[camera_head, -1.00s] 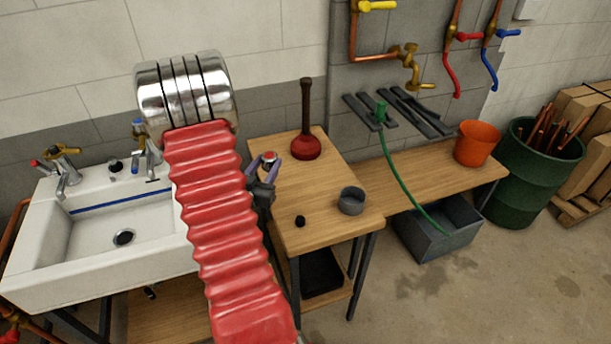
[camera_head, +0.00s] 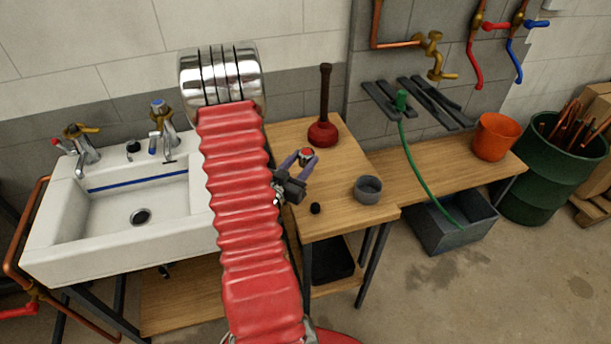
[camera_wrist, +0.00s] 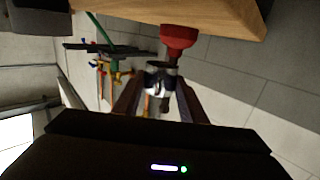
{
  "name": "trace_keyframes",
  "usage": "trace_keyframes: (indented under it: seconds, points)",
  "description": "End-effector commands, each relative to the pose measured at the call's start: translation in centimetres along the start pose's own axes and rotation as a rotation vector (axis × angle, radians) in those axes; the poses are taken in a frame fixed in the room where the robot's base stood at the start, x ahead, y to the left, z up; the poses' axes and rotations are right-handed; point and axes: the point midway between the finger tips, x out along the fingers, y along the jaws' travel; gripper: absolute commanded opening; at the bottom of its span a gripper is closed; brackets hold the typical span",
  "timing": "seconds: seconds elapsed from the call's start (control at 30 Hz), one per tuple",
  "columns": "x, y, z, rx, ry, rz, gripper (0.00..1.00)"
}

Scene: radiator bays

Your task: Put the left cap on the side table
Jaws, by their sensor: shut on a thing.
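My gripper (camera_head: 304,156) is shut on a small chrome cap with a red top (camera_head: 306,153). It holds the cap over the wooden side table (camera_head: 350,166), left of and in front of the plunger; I cannot tell how high above the top. In the wrist view the cap (camera_wrist: 159,78) sits between both fingers, with the tabletop (camera_wrist: 215,14) at the upper edge. The white sink (camera_head: 60,240) stands to the left, with a left tap (camera_head: 82,143) and a blue-marked right tap (camera_head: 160,118).
The plunger (camera_head: 323,130) stands at the table's back. A grey cup (camera_head: 367,190) and a small black knob (camera_head: 315,208) are near its front. Bare wood lies between them. A lower bench with an orange bucket (camera_head: 495,137) adjoins on the right.

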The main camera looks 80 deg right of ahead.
Motion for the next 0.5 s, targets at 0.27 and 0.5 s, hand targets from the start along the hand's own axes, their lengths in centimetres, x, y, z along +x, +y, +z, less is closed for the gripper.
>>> trace_keyframes:
  seconds: [0.27,0.5]
  points:
    - [0.1,0.0,2.5,-0.001,0.000,0.001,0.14]
    - [0.2,0.0,2.6,0.000,0.001,0.001,0.14]
